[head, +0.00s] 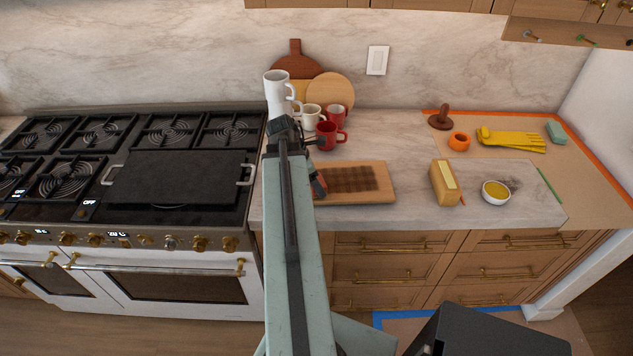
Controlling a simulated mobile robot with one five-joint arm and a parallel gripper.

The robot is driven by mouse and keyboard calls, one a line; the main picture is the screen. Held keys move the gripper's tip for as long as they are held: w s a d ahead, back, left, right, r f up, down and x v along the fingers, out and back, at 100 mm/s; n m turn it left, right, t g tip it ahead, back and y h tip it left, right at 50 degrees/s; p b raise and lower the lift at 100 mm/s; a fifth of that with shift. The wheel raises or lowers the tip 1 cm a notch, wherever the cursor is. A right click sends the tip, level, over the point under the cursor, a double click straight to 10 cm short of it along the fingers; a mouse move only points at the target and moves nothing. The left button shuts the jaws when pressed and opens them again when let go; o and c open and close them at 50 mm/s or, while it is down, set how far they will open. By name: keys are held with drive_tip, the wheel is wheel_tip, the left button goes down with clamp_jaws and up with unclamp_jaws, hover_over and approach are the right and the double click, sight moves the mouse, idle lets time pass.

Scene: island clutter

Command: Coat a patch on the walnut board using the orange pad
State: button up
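The walnut board (386,184) lies flat on the marble counter in the middle of the head view. Its top bears a wide darker brown patch (350,179), and its right end is lighter. My gripper (317,187) is at the board's left end, low over or touching it; my arm hides part of this end. A small reddish-orange piece (320,184) shows at the gripper's tip; I cannot tell whether this is the orange pad held there or part of the gripper. The fingers are too small and covered to read.
Red and white mugs (327,138) stand close behind the board. A stove (60,228) is at left. Right of the board are a yellow block (444,186) and a bowl of yellow liquid (496,194). Behind are an orange ring (460,147), yellow gloves (512,140) and a green sponge (557,133).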

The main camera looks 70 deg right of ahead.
drive_tip(key=shift+r+p, duration=2.35)
drive_tip(key=shift+r, duration=0.35)
wheel_tip(320, 180, up, 3)
drive_tip(key=p, duration=0.3)
drive_tip(key=shift+r, duration=0.1)
